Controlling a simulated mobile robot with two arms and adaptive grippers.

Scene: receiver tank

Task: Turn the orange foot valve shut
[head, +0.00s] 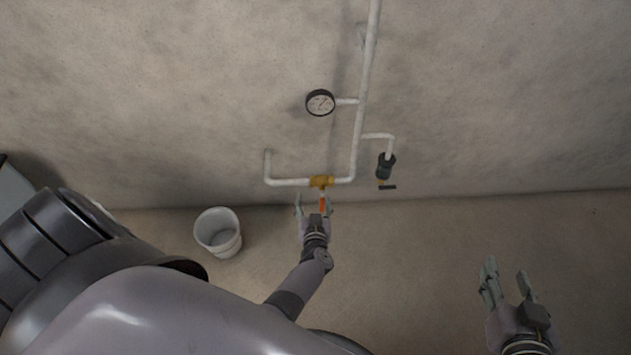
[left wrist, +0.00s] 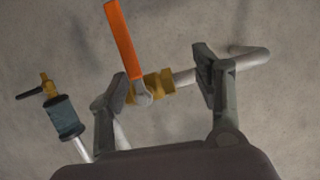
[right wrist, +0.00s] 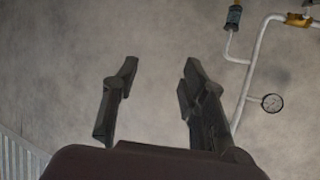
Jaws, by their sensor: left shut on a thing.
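The foot valve has a brass body (head: 321,182) on the low horizontal white pipe and an orange lever (head: 322,205) pointing down, crosswise to the pipe. In the left wrist view the orange lever (left wrist: 124,38) and brass body (left wrist: 152,88) show clearly. My left gripper (head: 314,200) is at the valve, its fingers spaced apart on either side of it, shut on the valve. One finger overlaps the valve near the lever's base; the exact contact is hard to see. My right gripper (head: 505,268) is open and empty, away to the right; its fingers (right wrist: 155,75) are apart.
A round gauge (head: 320,103) sits on a branch above the valve. A dark fitting with a small black handle (head: 387,168) hangs right of it. A white bucket (head: 218,232) stands on the floor at left. Floor between my grippers is clear.

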